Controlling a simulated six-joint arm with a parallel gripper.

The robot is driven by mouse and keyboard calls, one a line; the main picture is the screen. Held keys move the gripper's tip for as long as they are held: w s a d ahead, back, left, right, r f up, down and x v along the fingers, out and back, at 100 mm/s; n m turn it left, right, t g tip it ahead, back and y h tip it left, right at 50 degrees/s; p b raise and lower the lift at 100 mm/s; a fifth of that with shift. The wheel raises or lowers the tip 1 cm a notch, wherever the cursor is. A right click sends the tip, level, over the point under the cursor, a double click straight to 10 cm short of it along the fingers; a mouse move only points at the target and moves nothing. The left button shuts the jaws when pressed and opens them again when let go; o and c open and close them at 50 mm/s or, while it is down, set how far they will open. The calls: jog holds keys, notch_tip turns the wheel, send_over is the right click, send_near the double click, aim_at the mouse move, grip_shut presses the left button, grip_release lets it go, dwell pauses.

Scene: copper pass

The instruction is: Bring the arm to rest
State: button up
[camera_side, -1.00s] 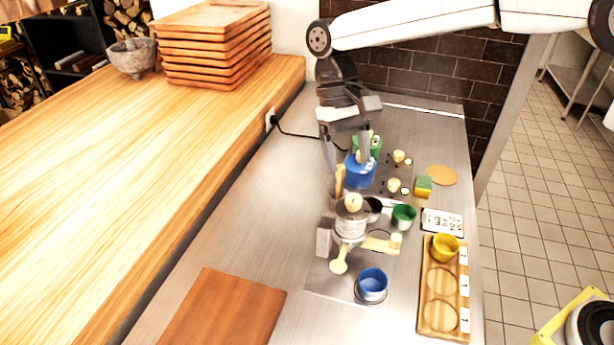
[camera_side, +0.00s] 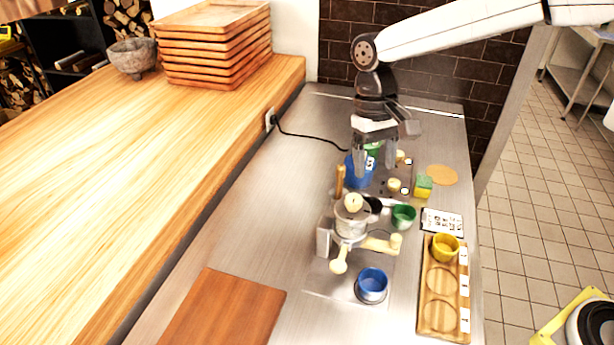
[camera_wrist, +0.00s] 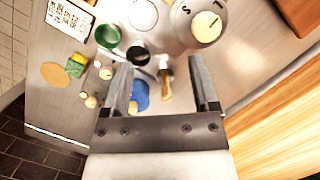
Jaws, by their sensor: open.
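In the wrist view my gripper (camera_wrist: 160,88) shows both fingers wide apart. The blue canister (camera_side: 353,176) stands below the fingers and is partly hidden by them. It also shows between the fingers in the wrist view (camera_wrist: 141,92).
A grinder-like machine (camera_side: 351,222) with pale handles stands in front. A green cup (camera_side: 403,216), blue cup (camera_side: 371,285) and yellow cup (camera_side: 445,246) on a wooden tray (camera_side: 437,318) are nearby. A sponge (camera_side: 423,186) lies right.

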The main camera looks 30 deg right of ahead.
jog(key=s+d+f+t, duration=0.5)
jog(key=s+d+f, duration=0.3)
jog(key=s+d, duration=0.4)
jog(key=shift+s+d+f, duration=0.3)
jog(key=shift+d, duration=0.6)
